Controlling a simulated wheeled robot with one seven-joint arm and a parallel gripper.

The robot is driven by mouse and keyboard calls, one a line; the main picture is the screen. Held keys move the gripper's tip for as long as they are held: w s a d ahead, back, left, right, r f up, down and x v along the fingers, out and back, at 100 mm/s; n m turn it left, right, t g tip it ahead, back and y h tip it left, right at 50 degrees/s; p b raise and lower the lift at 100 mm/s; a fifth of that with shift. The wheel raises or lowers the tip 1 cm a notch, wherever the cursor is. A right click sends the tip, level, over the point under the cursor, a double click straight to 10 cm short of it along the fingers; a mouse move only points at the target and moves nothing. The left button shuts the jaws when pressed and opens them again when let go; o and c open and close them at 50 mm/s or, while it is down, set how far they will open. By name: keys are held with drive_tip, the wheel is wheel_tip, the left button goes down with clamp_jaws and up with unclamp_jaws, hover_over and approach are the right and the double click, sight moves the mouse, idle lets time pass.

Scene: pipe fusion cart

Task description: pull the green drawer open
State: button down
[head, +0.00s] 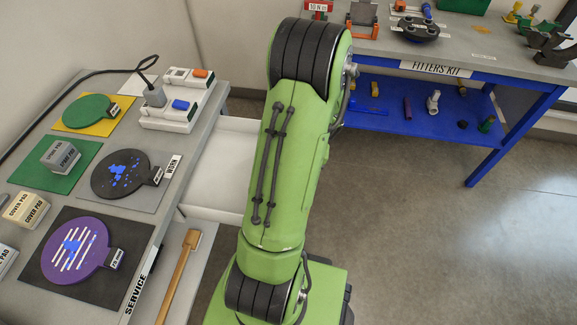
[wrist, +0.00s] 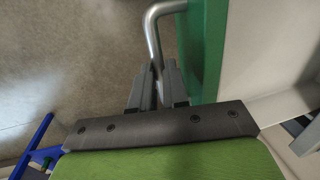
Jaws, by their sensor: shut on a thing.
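The green drawer shows its green front (wrist: 205,50) in the wrist view, with a bent silver bar handle (wrist: 153,30) on its face. My gripper (wrist: 158,82) is shut on the lower part of this handle, its two dark fingers on either side of the bar. In the head view the pale drawer box (head: 222,168) sticks out from the side of the grey cart, so the drawer stands open. My green arm hides the drawer front, the handle and my gripper in the head view.
The grey cart top (head: 150,215) at left holds several round pads and boxes. A wooden-handled tool (head: 178,275) lies beside the cart's label edge. A blue bench (head: 390,105) marked FITTERS KIT stands at the back right. The floor (head: 430,240) at right is clear.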

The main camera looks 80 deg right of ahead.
idle(0.3)
drive_tip(key=c, duration=1.1)
unclamp_jaws()
drive_tip(key=s+r+p, duration=0.1)
drive_tip(key=r, duration=0.4)
drive_tip(key=s+r+p, duration=0.1)
drive_tip(key=r+p, duration=0.1)
drive_tip(key=r, duration=0.3)
drive_tip(key=s+r+p, duration=0.1)
drive_tip(key=r, duration=0.4)
drive_tip(key=shift+d+r+p, duration=0.2)
drive_tip(key=shift+r+p, duration=0.05)
drive_tip(key=shift+p, duration=0.1)
